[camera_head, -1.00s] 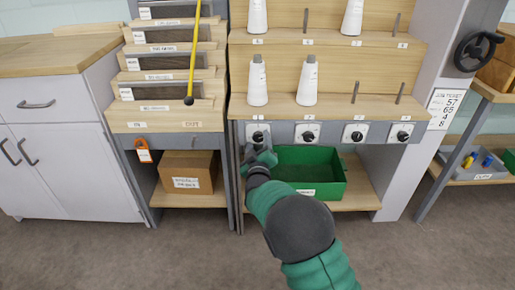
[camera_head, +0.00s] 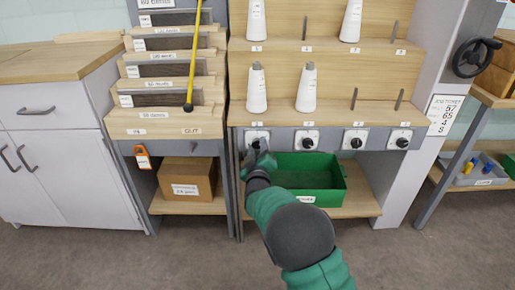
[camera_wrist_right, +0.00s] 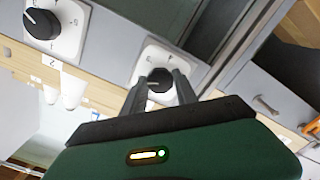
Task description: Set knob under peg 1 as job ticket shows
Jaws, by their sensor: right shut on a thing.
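My right gripper (camera_head: 258,152) is at the leftmost knob plate (camera_head: 256,135), under peg 1, and its arm comes up from below. In the right wrist view the two fingers are shut on the black knob (camera_wrist_right: 158,82), one on each side, in front of its white dial plate (camera_wrist_right: 142,63). The dial marks there are too small to read. My left gripper is not in view.
Other knobs (camera_head: 308,142) sit in a row to the right. White cones (camera_head: 306,90) stand on the shelves above. A green bin (camera_head: 310,178) is below the knobs, beside my arm. A black handwheel (camera_head: 475,52) is at the right.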

